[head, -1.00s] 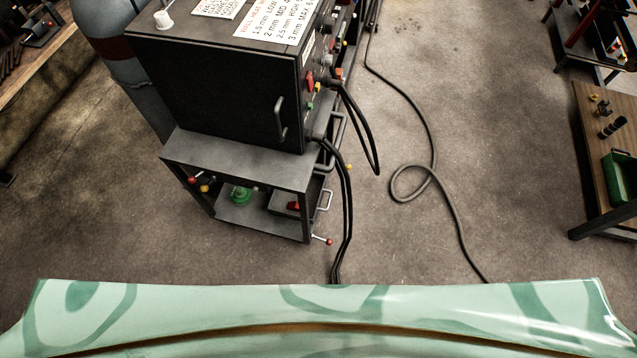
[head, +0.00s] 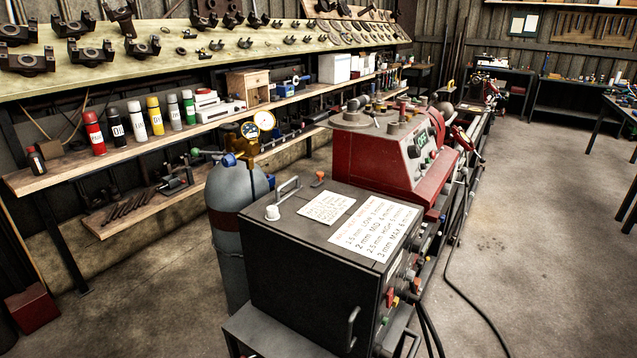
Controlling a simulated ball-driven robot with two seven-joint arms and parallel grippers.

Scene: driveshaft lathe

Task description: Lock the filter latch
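A black cabinet (head: 300,283) stands on a cart in the lower middle of the head view. Its front has a vertical handle (head: 352,328) near the right edge. White labels with handwritten settings lie on its top. I cannot make out a filter or a filter latch in this view. Neither of my grippers shows in the head view.
A grey gas cylinder (head: 235,195) with gauges stands left of the cabinet. A wooden shelf (head: 50,178) with several spray cans runs along the left wall. Black cables hang at the cabinet's right and run over the floor. The floor (head: 560,250) at the right is open.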

